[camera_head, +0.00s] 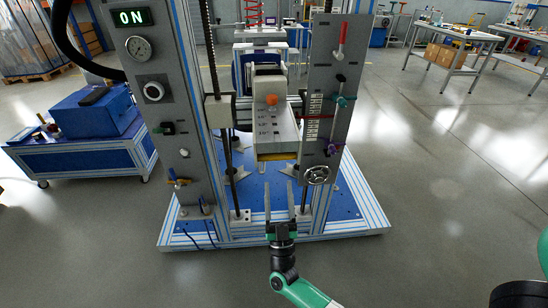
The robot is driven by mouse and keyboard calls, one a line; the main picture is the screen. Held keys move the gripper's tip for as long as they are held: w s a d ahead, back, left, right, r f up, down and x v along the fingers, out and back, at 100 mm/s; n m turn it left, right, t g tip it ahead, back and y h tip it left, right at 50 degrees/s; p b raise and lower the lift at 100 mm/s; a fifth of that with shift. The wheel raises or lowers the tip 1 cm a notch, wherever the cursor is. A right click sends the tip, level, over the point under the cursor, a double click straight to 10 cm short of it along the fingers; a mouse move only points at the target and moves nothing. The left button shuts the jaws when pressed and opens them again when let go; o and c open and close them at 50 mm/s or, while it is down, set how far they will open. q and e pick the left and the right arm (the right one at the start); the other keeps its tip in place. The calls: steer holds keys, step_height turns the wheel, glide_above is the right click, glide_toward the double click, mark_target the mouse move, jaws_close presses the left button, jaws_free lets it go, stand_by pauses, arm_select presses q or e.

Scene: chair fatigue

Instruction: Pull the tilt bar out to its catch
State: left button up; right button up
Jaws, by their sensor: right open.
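The chair fatigue machine is an upright frame (188,55) on a blue base with striped edges. I cannot tell for sure which part is the tilt bar. A grey central unit (275,130) with an orange knob (271,100) hangs between the columns, with a yellow strip (277,156) along its lower edge. The right panel (323,75) carries a red handle (341,37), a teal handle (345,100), a purple handle (332,147) and a handwheel (316,175). My right gripper (279,186) is open and empty, low in front of the base, fingers pointing up. My left gripper is not in view.
The left panel holds an ON display (132,17), a gauge (138,47), a dark knob (153,91) and small valves. A blue cart (80,158) stands at left. Workbenches (455,35) stand far back right. The floor at right is clear.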

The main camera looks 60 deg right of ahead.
steer(key=b+x, duration=0.1)
steer(key=x, duration=1)
steer(key=shift+r, duration=0.1)
steer(key=shift+c, duration=0.2)
jaws_close()
stand_by(0.8)
